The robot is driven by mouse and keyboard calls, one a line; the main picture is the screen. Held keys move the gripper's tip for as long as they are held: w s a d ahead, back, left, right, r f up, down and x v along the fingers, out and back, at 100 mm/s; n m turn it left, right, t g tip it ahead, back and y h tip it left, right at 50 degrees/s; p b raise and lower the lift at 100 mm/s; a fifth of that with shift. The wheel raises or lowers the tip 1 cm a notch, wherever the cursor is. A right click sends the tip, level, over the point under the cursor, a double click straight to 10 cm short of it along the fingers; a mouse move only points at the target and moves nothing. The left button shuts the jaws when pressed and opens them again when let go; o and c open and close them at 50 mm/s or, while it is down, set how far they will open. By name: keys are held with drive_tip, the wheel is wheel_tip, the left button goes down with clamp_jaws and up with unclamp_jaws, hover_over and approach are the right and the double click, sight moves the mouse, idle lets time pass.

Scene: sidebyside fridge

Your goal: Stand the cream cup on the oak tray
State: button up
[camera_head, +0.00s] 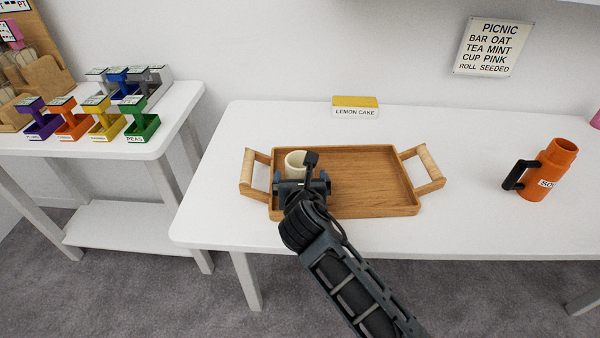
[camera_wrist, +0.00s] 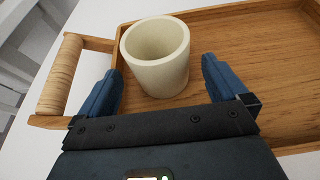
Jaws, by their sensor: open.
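The cream cup (camera_head: 296,164) stands upright on the oak tray (camera_head: 360,180), at the tray's left end. The wrist view shows the cup (camera_wrist: 160,70) with its open mouth up, resting on the tray floor (camera_wrist: 240,40) near the handle side. My gripper (camera_head: 301,178) is over the left part of the tray, just in front of the cup. In the wrist view its two blue fingers (camera_wrist: 160,85) are spread apart, one on each side of the cup's lower part, with gaps visible. In the head view my gripper hides the cup's lower front.
A lemon cake box (camera_head: 355,108) stands behind the tray on the white table (camera_head: 470,225). An orange flask (camera_head: 549,170) with a black handle stands at the right. A side table with several coloured holders (camera_head: 104,122) is at the left. The table between tray and flask is clear.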

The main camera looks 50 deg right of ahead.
drive_tip(key=v, duration=0.7)
drive_tip(key=shift+s+a+r, duration=0.15)
drive_tip(key=shift+s+a, duration=0.1)
drive_tip(key=shift+s, duration=0.05)
